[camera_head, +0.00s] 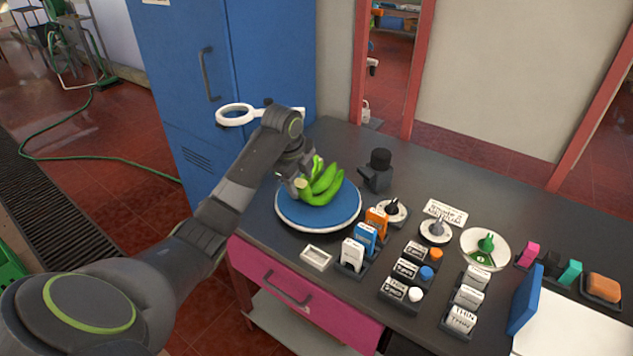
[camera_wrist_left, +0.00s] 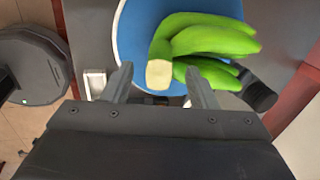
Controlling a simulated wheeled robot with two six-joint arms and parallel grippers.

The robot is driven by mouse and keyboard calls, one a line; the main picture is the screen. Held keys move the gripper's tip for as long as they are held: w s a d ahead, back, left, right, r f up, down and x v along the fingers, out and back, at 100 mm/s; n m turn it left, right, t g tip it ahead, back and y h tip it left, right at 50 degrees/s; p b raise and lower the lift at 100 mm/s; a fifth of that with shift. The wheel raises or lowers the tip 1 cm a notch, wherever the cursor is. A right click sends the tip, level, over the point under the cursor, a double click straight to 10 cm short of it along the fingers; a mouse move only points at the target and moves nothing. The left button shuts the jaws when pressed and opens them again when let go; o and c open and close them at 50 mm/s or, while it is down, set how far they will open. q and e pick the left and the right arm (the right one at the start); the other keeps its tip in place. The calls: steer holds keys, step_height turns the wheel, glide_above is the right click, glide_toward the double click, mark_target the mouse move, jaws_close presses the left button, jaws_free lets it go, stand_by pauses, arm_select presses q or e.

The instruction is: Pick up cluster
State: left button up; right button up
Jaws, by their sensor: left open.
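A cluster of green bananas (camera_head: 325,188) lies on a round plate with a blue top and white rim (camera_head: 318,219), at the left end of the dark table. My left gripper (camera_head: 295,180) is at the cluster's left side, at its stem end, and partly hides it. In the left wrist view the cluster (camera_wrist_left: 208,42) shows its pale cut stem end just ahead of the open left gripper (camera_wrist_left: 160,84). One finger overlaps the lower bananas in that view; I cannot tell whether it touches them. My right gripper is not in view.
A black object (camera_head: 378,170) stands behind the plate at its right. A small white tray (camera_head: 316,257) and coloured tag holders (camera_head: 365,238) sit in front and to the right. A blue cabinet (camera_head: 215,80) stands behind the arm. Several small items fill the table's right.

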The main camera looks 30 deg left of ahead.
arm_select(q)
steer(key=shift+x, duration=0.8)
steer(key=shift+r, duration=0.1)
jaws_close()
steer(key=shift+r, duration=0.1)
